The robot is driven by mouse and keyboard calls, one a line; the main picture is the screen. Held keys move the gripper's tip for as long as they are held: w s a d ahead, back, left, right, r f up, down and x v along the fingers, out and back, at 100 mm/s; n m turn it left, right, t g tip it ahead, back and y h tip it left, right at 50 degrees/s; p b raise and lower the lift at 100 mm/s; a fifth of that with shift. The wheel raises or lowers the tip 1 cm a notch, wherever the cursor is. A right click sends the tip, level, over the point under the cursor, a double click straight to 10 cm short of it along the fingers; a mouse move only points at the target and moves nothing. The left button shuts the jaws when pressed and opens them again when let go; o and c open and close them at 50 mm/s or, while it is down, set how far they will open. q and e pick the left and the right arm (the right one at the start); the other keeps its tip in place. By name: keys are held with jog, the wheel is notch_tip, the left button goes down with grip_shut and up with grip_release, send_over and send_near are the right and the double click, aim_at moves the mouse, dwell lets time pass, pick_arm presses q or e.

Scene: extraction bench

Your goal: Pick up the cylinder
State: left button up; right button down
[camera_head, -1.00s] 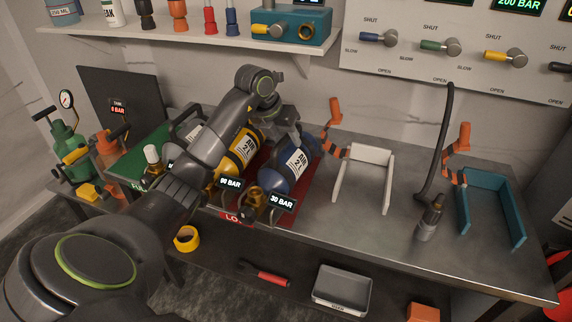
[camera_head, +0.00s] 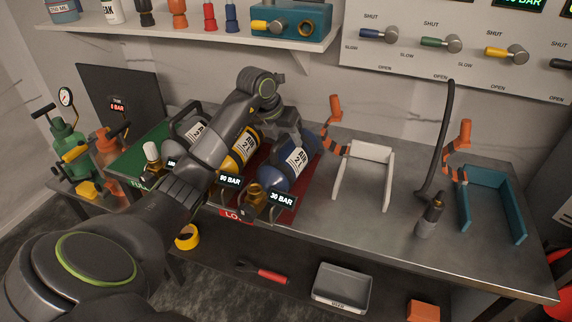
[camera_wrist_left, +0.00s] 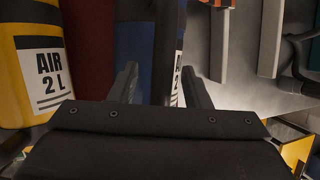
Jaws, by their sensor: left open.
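A blue cylinder (camera_head: 277,179) with a brass valve and a 30 BAR display lies tilted on the red mat of the bench. A yellow cylinder (camera_head: 236,155) labelled AIR 2 L, with a 90 BAR display, lies to its left; it also shows in the wrist view (camera_wrist_left: 22,70). A third, mostly hidden cylinder (camera_head: 192,127) lies further left on the green mat. My left gripper (camera_head: 294,137) is open above the blue cylinder's far part. In the wrist view, the blue cylinder (camera_wrist_left: 145,50) shows between and beyond the open fingers (camera_wrist_left: 160,88). My right gripper is not in view.
A white bracket (camera_head: 362,153) and a teal bracket (camera_head: 490,185) stand to the right, with a dark nozzle and hose (camera_head: 430,217) between them. A shelf (camera_head: 200,37) overhangs the back. The bench front right of the blue cylinder is clear.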

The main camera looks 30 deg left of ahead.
pick_arm(q)
grip_shut()
dwell(1.3)
